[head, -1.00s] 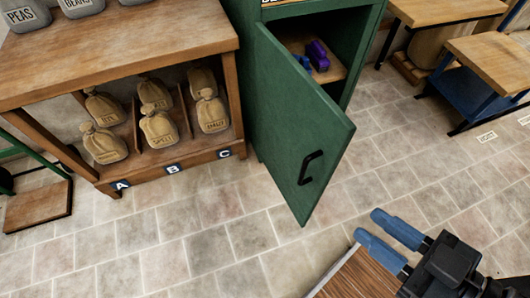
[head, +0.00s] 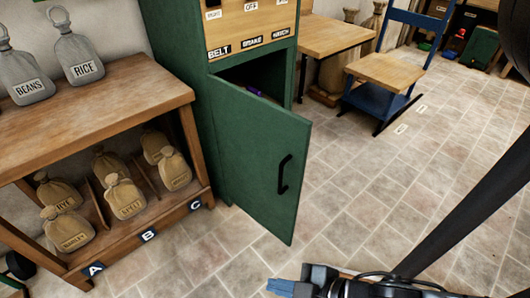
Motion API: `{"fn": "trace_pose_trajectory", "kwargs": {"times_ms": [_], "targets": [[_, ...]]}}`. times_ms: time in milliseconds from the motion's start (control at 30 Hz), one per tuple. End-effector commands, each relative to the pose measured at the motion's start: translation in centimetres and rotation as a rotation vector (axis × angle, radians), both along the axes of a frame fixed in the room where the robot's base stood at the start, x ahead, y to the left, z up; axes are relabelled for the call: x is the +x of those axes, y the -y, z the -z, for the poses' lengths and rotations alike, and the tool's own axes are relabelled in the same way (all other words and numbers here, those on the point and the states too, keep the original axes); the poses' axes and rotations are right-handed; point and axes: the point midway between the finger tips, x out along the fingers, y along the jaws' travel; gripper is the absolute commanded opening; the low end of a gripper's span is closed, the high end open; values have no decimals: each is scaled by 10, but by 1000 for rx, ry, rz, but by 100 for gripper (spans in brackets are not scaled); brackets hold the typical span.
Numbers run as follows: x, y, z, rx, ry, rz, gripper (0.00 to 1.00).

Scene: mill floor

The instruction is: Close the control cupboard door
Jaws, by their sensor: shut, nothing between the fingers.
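The green control cupboard (head: 186,70) stands left of centre in the head view. Its door (head: 247,160) hangs on the left side and stands partly open, swung out toward me. A black bar handle (head: 284,174) is on the door's outer face near its free edge. Part of the dark inside shows above the door, with a bit of a purple thing (head: 254,91) in it. My gripper (head: 281,287) is at the bottom edge, in front of and below the door and apart from it. Its blue fingers are shut and empty.
A wooden shelf unit (head: 130,85) with several sacks stands directly left of the cupboard. A wooden table (head: 335,36) and a blue-framed seat (head: 385,70) stand behind right. The tiled floor (head: 370,200) right of the door is clear.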

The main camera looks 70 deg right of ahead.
Motion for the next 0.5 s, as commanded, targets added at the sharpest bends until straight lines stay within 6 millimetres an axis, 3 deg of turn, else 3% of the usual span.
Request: {"fn": "trace_pose_trajectory", "kwargs": {"times_ms": [267,400,500], "targets": [[29,28,60,-197,-184,53,0],[55,61,89,-367,-327,134,0],[74,90,98,-502,-433,223,0]]}}
